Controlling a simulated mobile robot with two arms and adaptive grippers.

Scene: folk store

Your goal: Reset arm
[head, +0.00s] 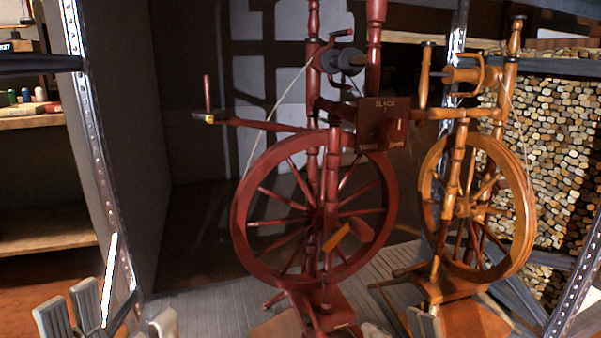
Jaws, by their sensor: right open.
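My right gripper (399,329) shows at the bottom edge, right of centre. Its pale fingertips are apart, in front of the bases of two spinning wheels, and it appears empty. Most of both grippers and both arms are below the picture. I cannot tell whether the right fingertips touch anything.
A dark red spinning wheel (243,226) stands at the centre, bearing a dark sign (384,125). An orange-brown spinning wheel (527,200) stands close to its right. Metal shelf posts (90,110) flank them. Stacked logs (555,130) fill the right background. Shelves (45,240) stand left.

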